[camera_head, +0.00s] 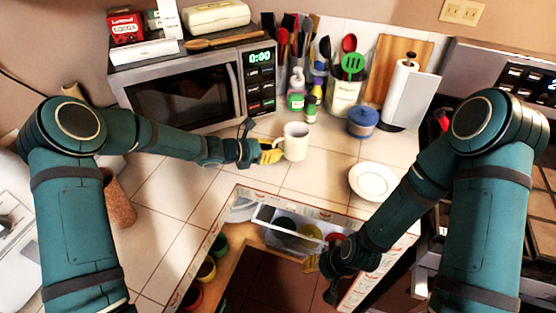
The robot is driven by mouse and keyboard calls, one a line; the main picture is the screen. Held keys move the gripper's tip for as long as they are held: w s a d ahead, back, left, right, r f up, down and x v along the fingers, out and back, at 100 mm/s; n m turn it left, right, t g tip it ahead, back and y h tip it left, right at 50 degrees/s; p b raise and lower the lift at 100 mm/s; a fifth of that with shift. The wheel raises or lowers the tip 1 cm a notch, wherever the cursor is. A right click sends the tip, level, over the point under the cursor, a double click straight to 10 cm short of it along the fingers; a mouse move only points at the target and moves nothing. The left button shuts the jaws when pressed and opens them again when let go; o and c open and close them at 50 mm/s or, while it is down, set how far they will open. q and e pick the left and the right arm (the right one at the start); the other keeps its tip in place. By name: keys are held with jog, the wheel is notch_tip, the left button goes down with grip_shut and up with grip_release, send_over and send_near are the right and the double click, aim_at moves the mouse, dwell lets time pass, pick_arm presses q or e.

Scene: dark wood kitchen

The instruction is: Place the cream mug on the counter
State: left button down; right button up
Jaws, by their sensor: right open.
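The cream mug (296,142) is upright over the tiled counter (224,180), in front of the utensils and to the right of the microwave. I cannot tell whether its base touches the tiles. My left gripper (271,153) is at the mug's left side, its yellow fingertips against or very near the handle side. The fingers overlap the handle, so their grip is not clear. My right gripper (318,263) is low, over the open drawer area at the counter's front edge, away from the mug. It is open, with its fingers partly hidden.
A white plate (372,182) lies on the counter to the right. Behind are a microwave (185,92), soap bottles (297,90), a utensil crock (345,92), a blue jar (362,121) and a paper towel roll (404,95). Tiles between mug and plate are clear.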

pick_arm(q)
notch_tip(320, 180, down, 3)
jog(key=shift+s+r, duration=0.1)
jog(key=shift+f, duration=0.45)
jog(key=c, duration=1.1)
grip_release()
jog(key=shift+c, duration=0.2)
jog(key=v, duration=1.2)
